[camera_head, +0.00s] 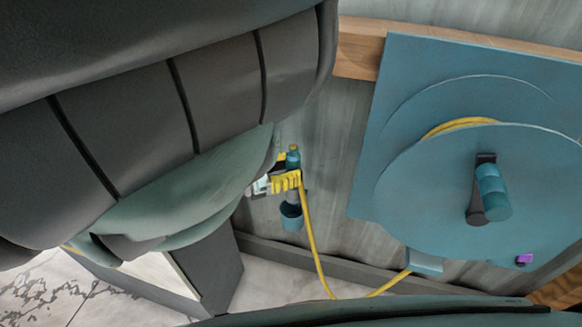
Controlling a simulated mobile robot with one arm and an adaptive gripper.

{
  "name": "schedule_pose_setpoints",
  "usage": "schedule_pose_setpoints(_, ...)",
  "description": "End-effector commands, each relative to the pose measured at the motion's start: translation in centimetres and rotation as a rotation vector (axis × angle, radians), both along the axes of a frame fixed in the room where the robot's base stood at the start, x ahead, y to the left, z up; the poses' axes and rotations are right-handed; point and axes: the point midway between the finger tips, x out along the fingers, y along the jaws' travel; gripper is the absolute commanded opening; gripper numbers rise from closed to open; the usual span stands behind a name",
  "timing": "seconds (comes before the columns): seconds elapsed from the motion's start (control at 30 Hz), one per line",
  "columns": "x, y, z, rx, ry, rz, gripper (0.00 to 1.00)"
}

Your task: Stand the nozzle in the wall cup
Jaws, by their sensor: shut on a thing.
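The nozzle (293,157) is upright near the wall, with its teal end showing on top and a darker stem below. My gripper (289,170) is shut on it from the left. Yellow ribbed parts at the grip hide the nozzle's middle. The teal wall cup (291,219) is directly below the nozzle in the picture, with a dark rim. The stem's lower end meets the cup's mouth in this view. I cannot tell whether it is inside the cup or in front of it. A yellow hose (312,245) hangs from the grip area.
A large teal hose reel (420,190) with a crank handle (493,192) is on the wall at right. The hose runs along the floor to a teal block (425,261) below the reel. A small purple piece (525,258) is at lower right. My arm covers the upper left.

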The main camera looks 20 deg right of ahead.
Motion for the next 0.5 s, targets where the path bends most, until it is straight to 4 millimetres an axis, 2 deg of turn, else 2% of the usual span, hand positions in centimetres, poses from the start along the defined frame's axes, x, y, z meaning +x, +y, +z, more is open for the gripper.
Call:
schedule_pose_setpoints(0.03,0.0,0.0,-0.7,-0.002,0.000,0.000,0.00)
schedule_pose_setpoints(0.5,0.0,0.0,-4.3,-0.002,0.000,0.000,0.00)
